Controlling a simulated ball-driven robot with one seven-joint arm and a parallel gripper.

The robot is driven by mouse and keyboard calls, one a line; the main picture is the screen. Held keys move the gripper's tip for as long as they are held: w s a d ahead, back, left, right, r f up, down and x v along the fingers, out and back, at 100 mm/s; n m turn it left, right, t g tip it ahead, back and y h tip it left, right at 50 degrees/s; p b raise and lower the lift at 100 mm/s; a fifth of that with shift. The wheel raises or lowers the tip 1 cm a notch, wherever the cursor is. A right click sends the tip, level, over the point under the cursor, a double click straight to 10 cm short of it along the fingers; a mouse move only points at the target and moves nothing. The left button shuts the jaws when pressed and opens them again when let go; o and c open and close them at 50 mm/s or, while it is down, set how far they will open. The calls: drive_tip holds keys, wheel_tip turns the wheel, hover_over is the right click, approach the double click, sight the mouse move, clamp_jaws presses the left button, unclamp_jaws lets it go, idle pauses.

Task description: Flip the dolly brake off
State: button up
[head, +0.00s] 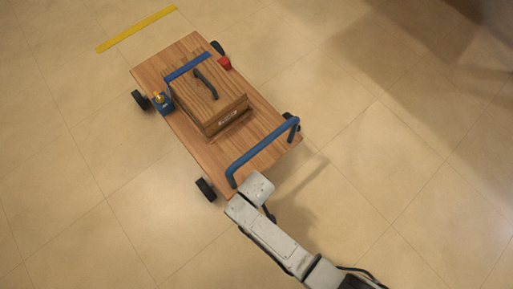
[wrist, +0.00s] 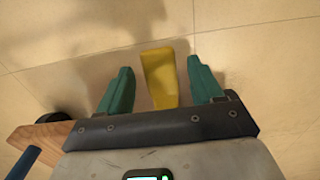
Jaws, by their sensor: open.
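The dolly (head: 265,117) is a wooden platform on black wheels, with a blue push handle (head: 262,152) at its lower right end. A blue block with a yellow top (head: 161,101) sits at its left edge, and a small red part (head: 225,63) at its far right edge. I cannot tell which is the brake. My gripper (wrist: 159,65) has two green fingers spread apart. A yellow piece (wrist: 160,85) shows between them, with gaps on both sides; I cannot tell whether it belongs to the gripper. In the head view the arm's end is by the handle, fingers hidden.
A yellow strip (head: 137,29) marks the floor beyond. The tiled floor (head: 400,90) to the right is clear. A wheel (wrist: 41,119) shows in the wrist view.

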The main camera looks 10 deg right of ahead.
clamp_jaws()
idle(0.7)
